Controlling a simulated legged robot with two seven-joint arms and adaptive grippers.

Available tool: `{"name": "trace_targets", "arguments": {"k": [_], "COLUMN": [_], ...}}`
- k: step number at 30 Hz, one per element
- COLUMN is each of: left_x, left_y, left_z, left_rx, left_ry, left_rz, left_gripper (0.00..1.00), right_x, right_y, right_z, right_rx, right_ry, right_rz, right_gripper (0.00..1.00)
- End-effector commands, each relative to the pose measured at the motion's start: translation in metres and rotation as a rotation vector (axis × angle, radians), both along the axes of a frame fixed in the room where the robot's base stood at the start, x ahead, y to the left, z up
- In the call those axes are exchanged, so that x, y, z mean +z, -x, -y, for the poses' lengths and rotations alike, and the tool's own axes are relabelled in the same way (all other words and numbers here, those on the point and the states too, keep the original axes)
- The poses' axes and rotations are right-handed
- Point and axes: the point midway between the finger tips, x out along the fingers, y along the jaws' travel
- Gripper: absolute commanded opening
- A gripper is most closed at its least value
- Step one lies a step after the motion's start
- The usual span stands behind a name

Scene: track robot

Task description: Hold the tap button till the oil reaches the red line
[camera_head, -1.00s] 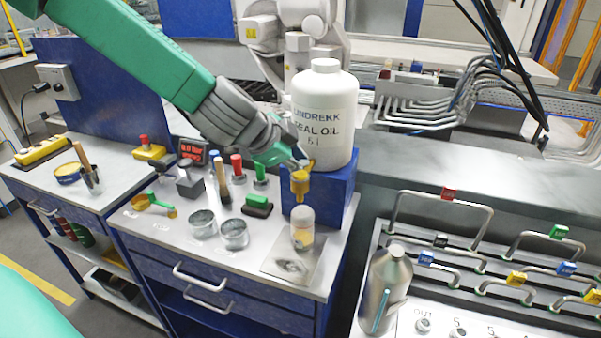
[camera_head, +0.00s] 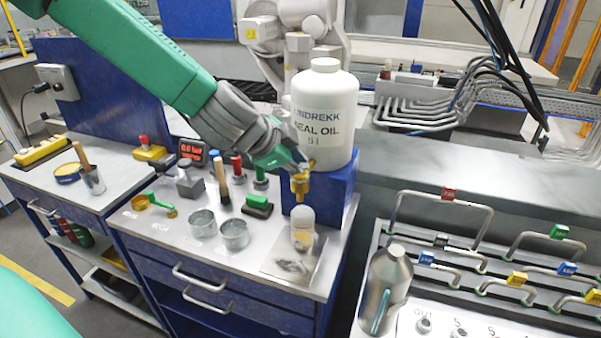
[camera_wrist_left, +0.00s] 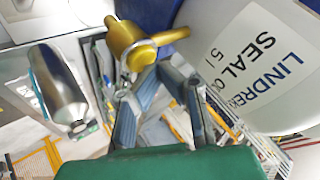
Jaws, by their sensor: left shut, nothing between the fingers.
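The white oil jug (camera_head: 324,115), labelled "SEAL OIL", stands on a blue block (camera_head: 338,195). A brass tap (camera_head: 300,186) is at its front; it also shows in the left wrist view (camera_wrist_left: 133,45). My left gripper (camera_head: 301,166) is shut and empty, with its fingertips at the top of the tap. Whether they touch the button I cannot tell. A small clear container (camera_head: 302,230) stands upright below the tap with something yellowish low in it. The red line and exact oil level are too small to make out. My right gripper is not in view.
The container stands on a flat plate (camera_head: 272,268) at the bench's front right. Two metal tins (camera_head: 234,235), a green-handled stamp (camera_head: 257,206) and a small display (camera_head: 193,152) are to the left. A metal bottle (camera_head: 384,290) stands at the right, beside a rack of pipe handles (camera_head: 445,212).

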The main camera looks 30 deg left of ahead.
Motion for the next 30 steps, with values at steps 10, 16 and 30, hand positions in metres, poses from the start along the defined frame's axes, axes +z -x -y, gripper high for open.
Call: {"name": "trace_targets", "arguments": {"k": [10, 16, 30], "left_x": [-0.0040, -0.0064, -0.0089], "left_y": [-0.0001, 0.0001, 0.0000], "left_z": [-0.0001, -0.0002, -0.0002], "left_rx": [0.001, 0.001, 0.001], "left_ry": [0.000, -0.001, 0.000], "left_rz": [-0.001, -0.001, -0.002], "left_gripper": [0.00, 0.00, 0.00], "right_x": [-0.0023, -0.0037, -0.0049], "right_y": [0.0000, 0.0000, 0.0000], "right_z": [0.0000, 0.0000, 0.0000], "right_rx": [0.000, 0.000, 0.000], "right_ry": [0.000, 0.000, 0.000], "right_rz": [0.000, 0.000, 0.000], "right_gripper": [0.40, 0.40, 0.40]}}
